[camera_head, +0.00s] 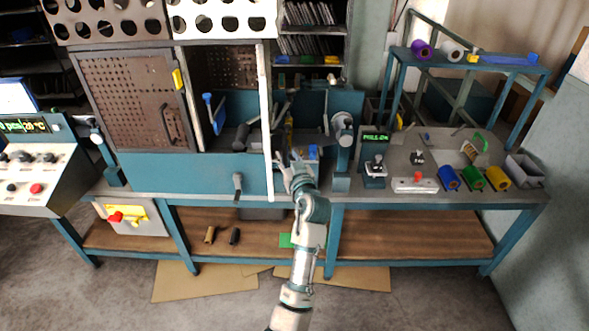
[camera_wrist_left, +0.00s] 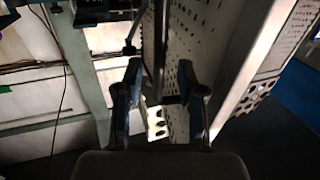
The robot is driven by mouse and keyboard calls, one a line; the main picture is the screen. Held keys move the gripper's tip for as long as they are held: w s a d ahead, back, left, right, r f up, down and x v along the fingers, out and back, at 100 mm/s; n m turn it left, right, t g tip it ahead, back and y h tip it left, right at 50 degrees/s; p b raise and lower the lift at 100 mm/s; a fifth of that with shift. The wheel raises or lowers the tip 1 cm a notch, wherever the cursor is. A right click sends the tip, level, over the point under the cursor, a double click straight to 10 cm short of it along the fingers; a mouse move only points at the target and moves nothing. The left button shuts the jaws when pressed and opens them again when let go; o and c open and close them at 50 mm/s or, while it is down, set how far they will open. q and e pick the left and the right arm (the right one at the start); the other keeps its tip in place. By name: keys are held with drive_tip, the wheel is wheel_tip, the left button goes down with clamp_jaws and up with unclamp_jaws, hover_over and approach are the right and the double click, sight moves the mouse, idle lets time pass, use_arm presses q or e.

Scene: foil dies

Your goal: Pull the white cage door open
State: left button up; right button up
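The white cage door (camera_head: 267,120) stands swung out from the teal press housing and shows nearly edge-on as a tall white strip in the head view. My left gripper (camera_head: 292,178) is at the lower right of this strip. In the left wrist view, a perforated panel (camera_wrist_left: 183,75) runs away from me, with a dark upright bar (camera_wrist_left: 159,50) beside it. The fingers of my left gripper (camera_wrist_left: 160,100) stand apart on either side of the bar's lower end, with gaps showing. I cannot tell whether either finger touches the door. My right gripper is not in view.
A control console (camera_head: 35,175) stands far left. The bench (camera_head: 450,198) on the right carries coloured rolls and a display box. Floor in front is mostly free, with cardboard sheets (camera_head: 205,283).

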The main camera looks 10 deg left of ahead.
use_arm(q)
drive_tip(key=v, duration=0.8)
drive_tip(key=shift+s+d, duration=0.15)
